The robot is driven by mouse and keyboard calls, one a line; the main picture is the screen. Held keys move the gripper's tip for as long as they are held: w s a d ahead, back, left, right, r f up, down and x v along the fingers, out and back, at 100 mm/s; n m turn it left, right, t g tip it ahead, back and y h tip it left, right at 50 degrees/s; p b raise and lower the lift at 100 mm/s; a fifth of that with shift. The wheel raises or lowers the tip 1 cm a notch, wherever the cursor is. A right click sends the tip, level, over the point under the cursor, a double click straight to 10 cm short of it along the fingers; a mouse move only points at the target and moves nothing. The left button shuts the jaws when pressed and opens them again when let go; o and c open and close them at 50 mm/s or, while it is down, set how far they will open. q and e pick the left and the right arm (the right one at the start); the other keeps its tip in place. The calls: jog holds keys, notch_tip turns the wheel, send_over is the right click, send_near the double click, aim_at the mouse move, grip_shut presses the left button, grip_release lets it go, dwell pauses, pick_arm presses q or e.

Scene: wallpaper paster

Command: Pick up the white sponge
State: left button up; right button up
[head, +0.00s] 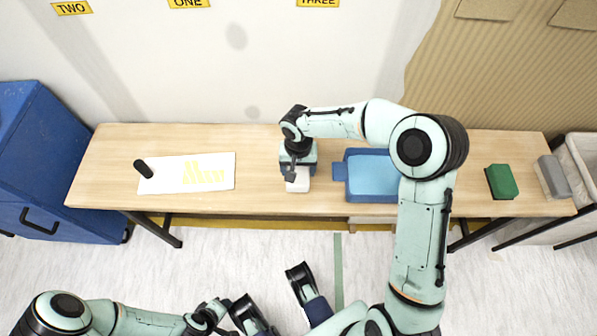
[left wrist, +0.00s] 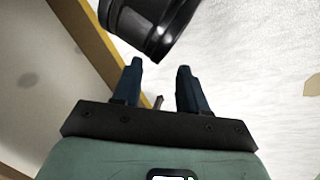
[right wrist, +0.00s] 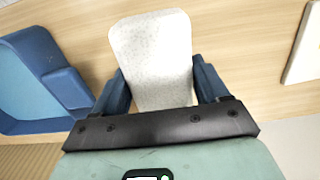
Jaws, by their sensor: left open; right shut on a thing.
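The white sponge (head: 298,180) is on or just above the middle of the wooden table, left of the blue tray. My right gripper (head: 297,168) reaches down over it from behind. In the right wrist view the pale, speckled sponge (right wrist: 152,60) sits between the two blue fingers of my right gripper (right wrist: 163,85), which is shut on it. I cannot tell whether the sponge touches the table. My left gripper (left wrist: 156,80) is open and empty, away from the table, with a dark part of my own body in front of it.
The blue tray (head: 370,176) stands right of the sponge. A white sheet with yellow marks (head: 212,183) and a black-handled tool (head: 144,168) lie at the left. A green block (head: 502,181) and a grey block (head: 553,176) lie at the right. A blue cabinet (head: 60,170) stands left of the table (head: 260,195).

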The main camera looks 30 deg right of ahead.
pick_arm(q)
jog(key=s+d+r+g+p, duration=0.2)
jog(key=s+r+p, duration=0.1)
jog(key=s+r, duration=0.1)
jog(key=shift+s+d+r+h, duration=0.3)
jog(key=shift+s+d+h, duration=0.1)
jog(key=shift+s, duration=0.5)
pick_arm(e)
notch_tip(320, 180, up, 17)
jog(key=shift+f, duration=0.15)
